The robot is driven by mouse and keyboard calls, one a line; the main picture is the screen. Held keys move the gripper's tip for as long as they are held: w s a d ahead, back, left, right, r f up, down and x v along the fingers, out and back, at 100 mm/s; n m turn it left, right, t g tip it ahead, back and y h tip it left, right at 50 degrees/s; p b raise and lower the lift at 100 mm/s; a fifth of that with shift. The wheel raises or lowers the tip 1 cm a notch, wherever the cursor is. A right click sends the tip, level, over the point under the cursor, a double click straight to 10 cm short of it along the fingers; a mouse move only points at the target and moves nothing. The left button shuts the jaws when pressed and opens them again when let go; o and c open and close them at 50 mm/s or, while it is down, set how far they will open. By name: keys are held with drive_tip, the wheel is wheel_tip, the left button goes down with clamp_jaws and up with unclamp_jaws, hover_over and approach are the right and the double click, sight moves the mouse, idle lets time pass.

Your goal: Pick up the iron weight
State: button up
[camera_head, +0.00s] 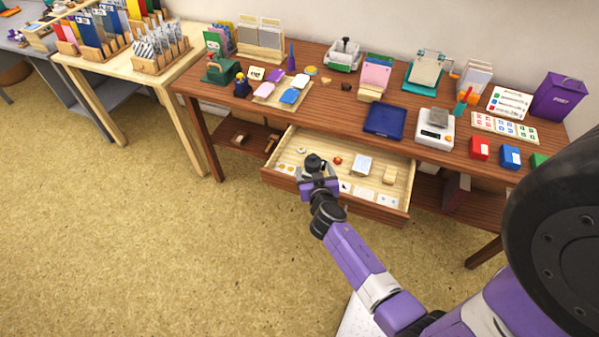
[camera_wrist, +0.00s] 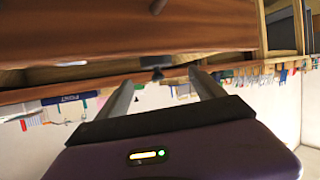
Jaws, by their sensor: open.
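In the wrist view, which is upside down, a small dark knobbed shape (camera_wrist: 156,68) shows between the two fingers. My gripper (camera_wrist: 161,80) is open there, with its fingers spread and apart from that shape.
The open drawer (camera_head: 408,190) also holds a red-orange item (camera_head: 337,160), a pale block (camera_head: 389,174) and cards. The desk above is crowded, with a blue tray (camera_head: 384,121) and a scale (camera_head: 434,130). The floor (camera_head: 130,240) at left is clear.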

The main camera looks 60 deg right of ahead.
sight(313, 161)
drive_tip(key=shift+w+d+f+m, duration=0.2)
drive_tip(key=shift+w+d, duration=0.05)
drive_tip(key=shift+d, duration=0.2)
drive_tip(key=shift+w+d+f+m, duration=0.15)
drive_tip(key=shift+w+d+m, duration=0.05)
drive_tip(key=shift+d, duration=0.25)
drive_tip(key=shift+s+f+x, duration=0.1)
drive_tip(key=shift+f+x, duration=0.1)
drive_tip(key=shift+x, duration=1.2)
drive_tip(key=shift+s+f+x, duration=0.15)
drive_tip(key=shift+f+x, duration=0.05)
drive_tip(key=shift+x, duration=1.25)
drive_tip(key=shift+c, duration=0.2)
clamp_jaws()
drive_tip(key=shift+r, duration=0.2)
